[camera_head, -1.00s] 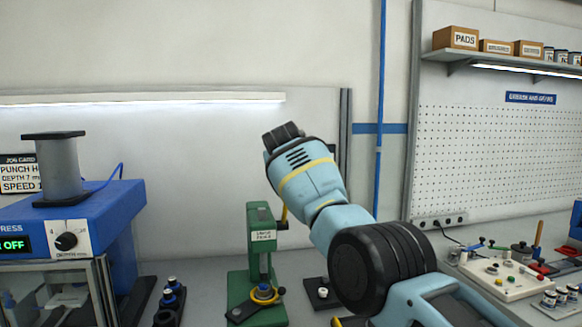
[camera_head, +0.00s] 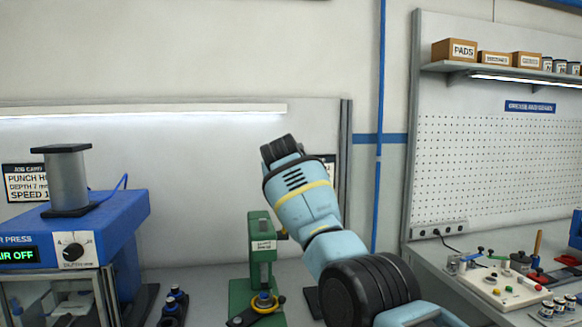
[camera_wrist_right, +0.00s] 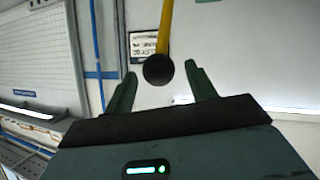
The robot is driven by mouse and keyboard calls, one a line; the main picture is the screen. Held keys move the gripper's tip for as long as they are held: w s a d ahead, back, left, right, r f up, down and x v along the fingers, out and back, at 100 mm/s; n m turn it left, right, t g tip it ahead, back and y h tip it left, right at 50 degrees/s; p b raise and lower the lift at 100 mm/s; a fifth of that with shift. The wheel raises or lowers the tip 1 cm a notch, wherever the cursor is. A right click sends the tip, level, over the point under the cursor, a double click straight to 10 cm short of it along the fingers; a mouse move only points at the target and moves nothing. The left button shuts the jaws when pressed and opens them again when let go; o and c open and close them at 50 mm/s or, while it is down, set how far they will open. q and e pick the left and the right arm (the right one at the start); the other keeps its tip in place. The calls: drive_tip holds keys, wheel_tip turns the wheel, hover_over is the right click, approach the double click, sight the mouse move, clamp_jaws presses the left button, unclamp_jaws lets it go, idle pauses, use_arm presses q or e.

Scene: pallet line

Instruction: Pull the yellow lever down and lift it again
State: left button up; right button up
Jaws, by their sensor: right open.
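The yellow lever is a yellow rod (camera_wrist_right: 165,28) ending in a black ball knob (camera_wrist_right: 158,70) in the right wrist view. My right gripper (camera_wrist_right: 160,80) is open, with one green finger on each side of the knob. I cannot tell whether either finger touches it. In the head view the green lever press (camera_head: 262,265) stands on the bench, and my right arm hides nearly all of its lever. The right fingers are hidden there behind my blue wrist. My left gripper is in neither view.
A blue air press (camera_head: 120,215) stands to the left of the green press. A dark fixture with blue-topped parts (camera_head: 174,305) sits between them. A control panel (camera_head: 502,287) and a red tool lie on the bench at right. The wall is behind.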

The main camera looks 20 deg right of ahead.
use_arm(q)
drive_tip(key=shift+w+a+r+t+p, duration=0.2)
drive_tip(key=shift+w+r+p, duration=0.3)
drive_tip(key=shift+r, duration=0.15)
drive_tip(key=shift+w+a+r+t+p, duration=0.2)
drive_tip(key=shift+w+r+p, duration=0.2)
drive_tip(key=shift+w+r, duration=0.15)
use_arm(e)
drive_tip(key=v, duration=0.5)
drive_tip(key=shift+s+r, duration=0.2)
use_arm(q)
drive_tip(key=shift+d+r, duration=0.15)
